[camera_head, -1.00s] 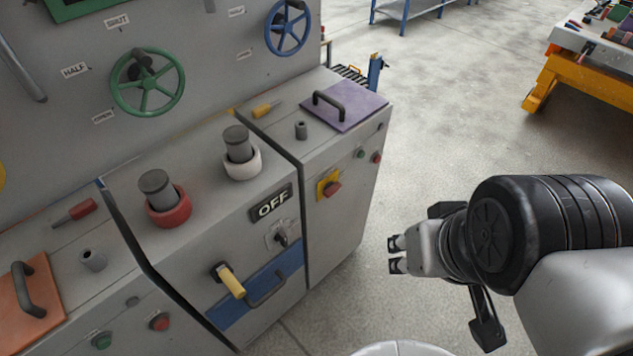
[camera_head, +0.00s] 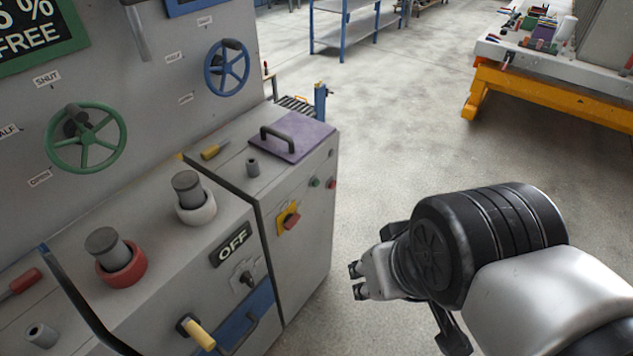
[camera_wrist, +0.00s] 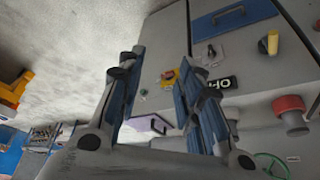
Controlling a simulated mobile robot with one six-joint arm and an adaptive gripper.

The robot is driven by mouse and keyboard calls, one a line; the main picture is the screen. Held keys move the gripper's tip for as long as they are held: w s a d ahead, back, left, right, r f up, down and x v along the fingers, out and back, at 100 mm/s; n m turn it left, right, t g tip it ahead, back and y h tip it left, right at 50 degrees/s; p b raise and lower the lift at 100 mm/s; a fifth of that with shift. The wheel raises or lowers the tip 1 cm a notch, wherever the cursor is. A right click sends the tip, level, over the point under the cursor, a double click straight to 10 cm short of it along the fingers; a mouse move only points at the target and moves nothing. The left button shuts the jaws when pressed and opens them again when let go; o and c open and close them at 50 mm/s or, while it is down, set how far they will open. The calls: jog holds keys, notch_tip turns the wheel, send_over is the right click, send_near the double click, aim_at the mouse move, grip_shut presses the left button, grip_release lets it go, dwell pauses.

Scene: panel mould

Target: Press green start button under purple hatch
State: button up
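The purple hatch (camera_head: 291,138) with a dark handle lies flat on top of the right-hand cabinet in the head view. On that cabinet's front, below the hatch, are a small green button (camera_head: 314,182) and a red button (camera_head: 331,184) beside it. My gripper (camera_head: 357,281) is to the right of the cabinet front, apart from it and lower than the buttons, touching nothing. In the wrist view my gripper (camera_wrist: 155,85) shows two well-spaced fingers with nothing between them.
A yellow-backed red switch (camera_head: 289,219) sits on the same cabinet front. Left of it stand the OFF sign (camera_head: 233,244), a yellow-handled lever (camera_head: 199,334) and red and white collared posts. A yellow-framed table (camera_head: 540,92) is at the back right. The floor between is clear.

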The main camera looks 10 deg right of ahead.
jog(key=shift+c, duration=0.3)
grip_shut()
dwell(1.2)
